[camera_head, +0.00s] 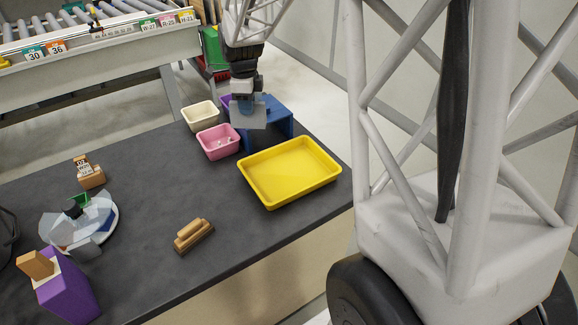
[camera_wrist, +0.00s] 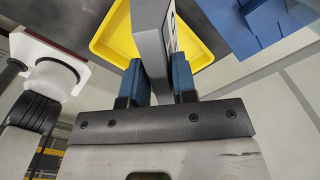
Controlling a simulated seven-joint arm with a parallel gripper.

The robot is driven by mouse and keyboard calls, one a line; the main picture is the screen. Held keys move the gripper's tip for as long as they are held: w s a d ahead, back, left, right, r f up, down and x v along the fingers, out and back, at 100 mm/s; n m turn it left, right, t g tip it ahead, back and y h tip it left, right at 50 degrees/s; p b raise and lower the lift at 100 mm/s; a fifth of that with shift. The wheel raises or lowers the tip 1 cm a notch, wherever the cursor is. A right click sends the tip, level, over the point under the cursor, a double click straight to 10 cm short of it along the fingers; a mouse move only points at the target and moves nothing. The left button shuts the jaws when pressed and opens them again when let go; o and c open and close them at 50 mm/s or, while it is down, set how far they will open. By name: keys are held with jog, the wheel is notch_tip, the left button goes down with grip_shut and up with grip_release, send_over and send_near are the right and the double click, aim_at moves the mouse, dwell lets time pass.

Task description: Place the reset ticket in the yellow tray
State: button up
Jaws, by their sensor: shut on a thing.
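My gripper (camera_head: 246,103) is shut on a flat grey plate-like piece, which I take to be the reset ticket (camera_head: 249,119). It hangs in front of the blue stand, behind and left of the yellow tray (camera_head: 262,192). In the wrist view my gripper's blue fingers (camera_wrist: 159,82) clamp the ticket (camera_wrist: 149,38), seen nearly edge-on. A light face with dark print shows on its right side. The yellow tray (camera_wrist: 106,40) lies beyond it in that view, partly hidden by the ticket and fingers. The tray looks empty in the head view.
A blue stand (camera_head: 283,122) is close behind the tray. Pink (camera_head: 218,146) and cream (camera_head: 199,116) bins stand left of my gripper. A wooden brush-like block (camera_head: 193,235) lies nearer the front edge. The dark tabletop (camera_head: 150,190) between is clear.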

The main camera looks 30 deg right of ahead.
jog(key=m, duration=0.2)
send_over(289, 175)
jog(key=f, duration=0.1)
jog(key=shift+f, duration=2.65)
notch_tip(289, 175, down, 6)
jog(key=shift+f, duration=0.2)
jog(key=shift+f, duration=1.75)
jog(key=shift+f, duration=0.15)
jog(key=o, duration=0.9)
